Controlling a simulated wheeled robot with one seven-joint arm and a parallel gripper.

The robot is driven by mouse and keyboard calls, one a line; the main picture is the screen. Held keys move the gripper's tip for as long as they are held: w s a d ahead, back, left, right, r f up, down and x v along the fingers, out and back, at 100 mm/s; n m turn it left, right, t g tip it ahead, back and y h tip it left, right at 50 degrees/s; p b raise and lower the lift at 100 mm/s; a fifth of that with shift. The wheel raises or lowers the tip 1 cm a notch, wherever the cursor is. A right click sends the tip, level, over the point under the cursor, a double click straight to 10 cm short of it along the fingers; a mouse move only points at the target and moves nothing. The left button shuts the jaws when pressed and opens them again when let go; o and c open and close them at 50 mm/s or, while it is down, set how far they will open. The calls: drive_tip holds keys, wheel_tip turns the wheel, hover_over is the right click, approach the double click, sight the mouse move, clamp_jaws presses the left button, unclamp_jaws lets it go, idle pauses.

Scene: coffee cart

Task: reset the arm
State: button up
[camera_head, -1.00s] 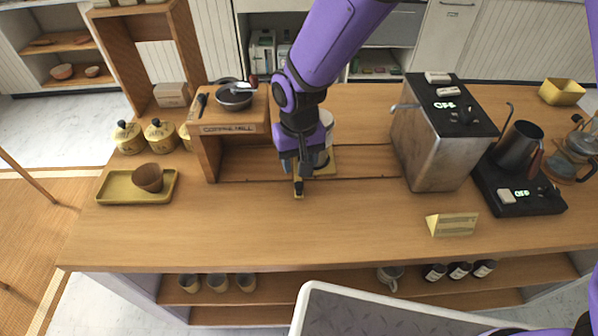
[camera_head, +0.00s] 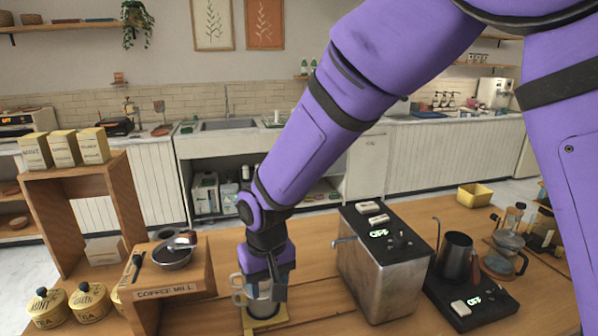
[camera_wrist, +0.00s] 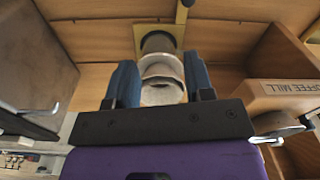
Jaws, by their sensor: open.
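My purple arm reaches down to the wooden counter in the head view. My gripper (camera_head: 274,284) is beside a pale cup-like vessel (camera_head: 258,306) on a yellow base (camera_head: 265,323). In the wrist view my gripper (camera_wrist: 158,64) is open, with its two blue-grey fingers apart. The pale round vessel (camera_wrist: 162,68) with a whitish inside shows between and beyond the fingers; I cannot tell whether they touch it. A darker round opening in the yellow base (camera_wrist: 158,43) shows beyond it.
The coffee mill stand (camera_head: 165,292) is close on the left in the head view. A metal machine (camera_head: 385,268) marked OFF stands on the right, then a dark pitcher (camera_head: 456,256) on a scale (camera_head: 470,306). Tea tins (camera_head: 48,306) are at the far left.

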drive_tip(key=s+d+r+m+t+y, duration=0.1)
drive_tip(key=d+r, duration=0.8)
drive_tip(key=d, duration=0.2)
drive_tip(key=d+r+m+t, duration=0.1)
drive_tip(key=d+r+m, duration=0.1)
drive_tip(key=d+r, duration=0.85)
drive_tip(key=s+d+r+m+t+h, duration=0.1)
drive_tip(key=s+d+r+m+t, duration=0.1)
drive_tip(key=s+d, duration=1.2)
drive_tip(key=shift+s+d+r+m+t, duration=0.35)
drive_tip(key=shift+d+r, duration=0.4)
drive_tip(key=shift+d, duration=0.25)
